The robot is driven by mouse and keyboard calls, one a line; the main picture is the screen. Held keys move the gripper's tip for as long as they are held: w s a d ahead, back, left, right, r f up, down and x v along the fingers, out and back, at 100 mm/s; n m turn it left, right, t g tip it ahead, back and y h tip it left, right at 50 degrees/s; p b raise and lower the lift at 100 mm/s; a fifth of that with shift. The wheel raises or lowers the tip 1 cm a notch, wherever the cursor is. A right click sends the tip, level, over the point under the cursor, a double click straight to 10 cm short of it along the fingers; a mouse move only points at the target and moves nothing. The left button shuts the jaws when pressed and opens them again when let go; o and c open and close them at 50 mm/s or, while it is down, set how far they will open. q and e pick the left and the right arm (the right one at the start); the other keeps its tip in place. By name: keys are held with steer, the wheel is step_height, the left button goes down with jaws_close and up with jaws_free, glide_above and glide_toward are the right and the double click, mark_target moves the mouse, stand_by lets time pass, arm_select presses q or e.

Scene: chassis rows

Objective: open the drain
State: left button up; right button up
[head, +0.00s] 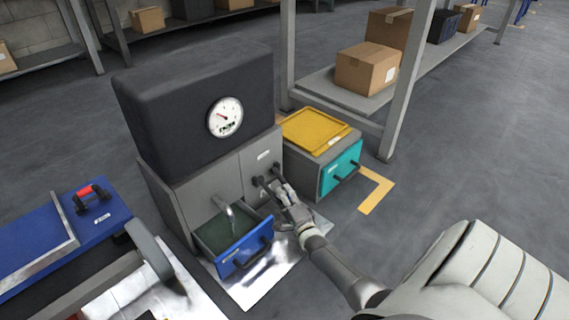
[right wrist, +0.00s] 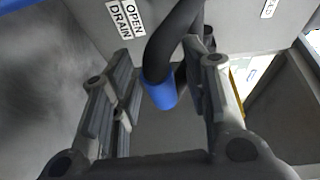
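The grey machine (head: 185,207) has a dark upper body with a round dial gauge. A bent metal spout (head: 226,210) comes out of its front above an open blue-fronted bin (head: 245,250). In the right wrist view a black lever with a blue end (right wrist: 160,92) hangs beside a label reading "OPEN DRAIN" (right wrist: 126,20). My right gripper (head: 284,195) is at the machine's front, by the black levers (head: 262,182). In the wrist view its fingers (right wrist: 165,100) are apart, with the blue-ended lever between them and gaps visible. My left gripper is not recognisable.
A teal-fronted box with a yellow lid (head: 316,131) stands close to the right of the machine. A shelf with cartons (head: 367,68) is behind it. A blue-topped bench (head: 30,243) is at the left. Open floor lies at the right.

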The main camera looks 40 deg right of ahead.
steer(key=shift+r, duration=5.05)
